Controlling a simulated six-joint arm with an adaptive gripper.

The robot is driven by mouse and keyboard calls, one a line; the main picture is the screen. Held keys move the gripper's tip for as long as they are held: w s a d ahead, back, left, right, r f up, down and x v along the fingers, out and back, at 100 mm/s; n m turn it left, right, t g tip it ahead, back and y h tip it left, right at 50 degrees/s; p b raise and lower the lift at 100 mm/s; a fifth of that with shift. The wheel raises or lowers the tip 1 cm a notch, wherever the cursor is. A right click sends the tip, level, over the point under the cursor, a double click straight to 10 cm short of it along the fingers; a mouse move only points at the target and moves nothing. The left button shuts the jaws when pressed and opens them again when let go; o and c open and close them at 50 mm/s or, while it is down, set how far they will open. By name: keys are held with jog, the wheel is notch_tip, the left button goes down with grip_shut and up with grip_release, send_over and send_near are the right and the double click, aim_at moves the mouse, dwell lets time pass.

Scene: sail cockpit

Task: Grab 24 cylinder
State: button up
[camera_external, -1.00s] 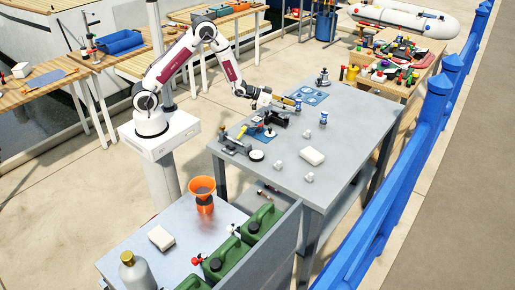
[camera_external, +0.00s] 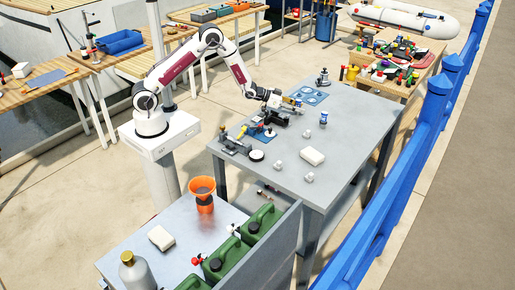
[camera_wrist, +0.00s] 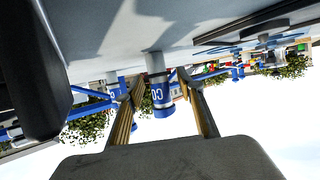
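Two small white cylinders with blue bands stand on the grey table. One (camera_external: 299,103) is just right of my gripper (camera_external: 282,104), and the other (camera_external: 323,118) is farther right. The wrist picture is upside down. There, a cylinder (camera_wrist: 158,88) with a blue band and partly readable white marks appears between the fingers of my gripper (camera_wrist: 158,82). A second one (camera_wrist: 114,88) shows partly behind the left finger. My gripper is open, with gaps beside the central cylinder. I cannot read a full 24 on either one.
The grey table (camera_external: 340,155) also bears a black device (camera_external: 277,118) below my gripper, a white block (camera_external: 312,156), small white fittings (camera_external: 308,177), and a blue plate with rings (camera_external: 313,95). The table's right part is mostly clear.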

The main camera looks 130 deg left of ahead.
dwell(0.4)
grip_shut()
jog(key=shift+r, duration=5.05)
